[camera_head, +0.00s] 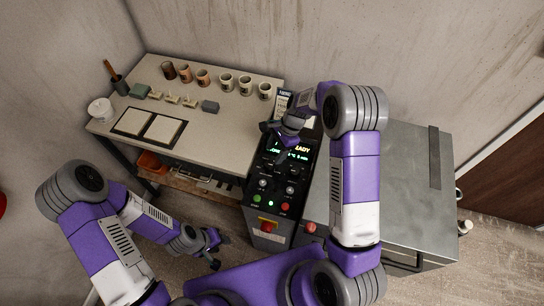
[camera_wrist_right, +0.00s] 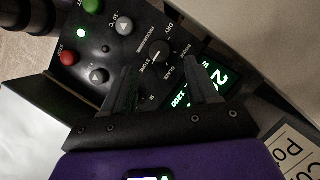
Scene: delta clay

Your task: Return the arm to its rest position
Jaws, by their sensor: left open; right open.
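My right arm (camera_head: 355,185) reaches up and bends left over a black control panel (camera_head: 270,185). My right gripper (camera_head: 283,155) is over the panel's upper part, partly hidden by its wrist. In the right wrist view the right gripper (camera_wrist_right: 160,85) is open, its dark fingers either side of the line to a round programme dial (camera_wrist_right: 158,52). Nothing is held; whether the fingers touch the panel I cannot tell. My left gripper (camera_head: 212,248) is open and empty, low in front of the table, with its arm folded at the left.
A worktable (camera_head: 225,130) carries several cups (camera_head: 245,86), small clay pieces, boards (camera_head: 150,128) and a white tub (camera_head: 100,108). A grey metal cabinet (camera_head: 405,165) stands right of the panel. Floor is free between the left arm and panel.

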